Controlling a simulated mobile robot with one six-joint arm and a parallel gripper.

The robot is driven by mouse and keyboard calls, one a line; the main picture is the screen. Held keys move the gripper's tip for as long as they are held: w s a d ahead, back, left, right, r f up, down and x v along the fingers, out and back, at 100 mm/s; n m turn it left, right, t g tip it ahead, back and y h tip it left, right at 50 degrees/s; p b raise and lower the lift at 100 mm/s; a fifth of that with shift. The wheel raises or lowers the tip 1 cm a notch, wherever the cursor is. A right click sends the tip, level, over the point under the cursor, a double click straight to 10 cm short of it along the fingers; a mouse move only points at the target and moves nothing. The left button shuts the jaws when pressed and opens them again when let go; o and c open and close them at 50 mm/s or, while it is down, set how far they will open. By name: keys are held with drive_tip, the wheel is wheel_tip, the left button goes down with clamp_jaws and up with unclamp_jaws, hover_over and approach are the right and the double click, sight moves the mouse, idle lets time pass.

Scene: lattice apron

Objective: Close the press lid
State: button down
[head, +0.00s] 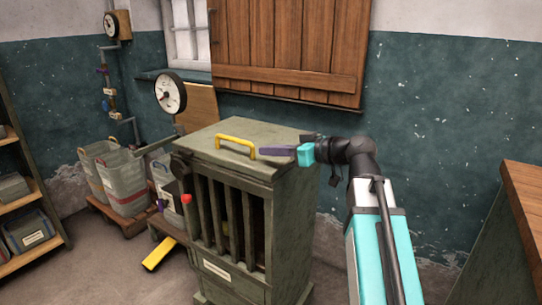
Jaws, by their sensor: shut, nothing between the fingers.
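The press (290,245) is a worn grey-green cabinet with a slatted front, in the middle of the head view. Its lid (215,135) lies about level across the top, with no clear gap seen along its front edge. A yellow bar handle (236,141) stands on the lid. My gripper (264,151), with purple fingers, reaches in from the right over the lid. It is shut and empty, just right of the handle's near end. I cannot tell whether the fingers touch the lid.
A round gauge (170,93) stands behind the press, with a red-tipped knob (186,198) at its left front. A yellow pedal (158,253) juts out low on the left. Bins (125,185) stand behind. A wooden counter (525,190) is at right.

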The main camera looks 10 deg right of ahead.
drive_tip(key=r+v, duration=0.1)
drive_tip(key=v, duration=0.9)
drive_tip(key=shift+p, duration=0.45)
drive_tip(key=shift+s+r, duration=0.1)
drive_tip(key=shift+s, duration=0.05)
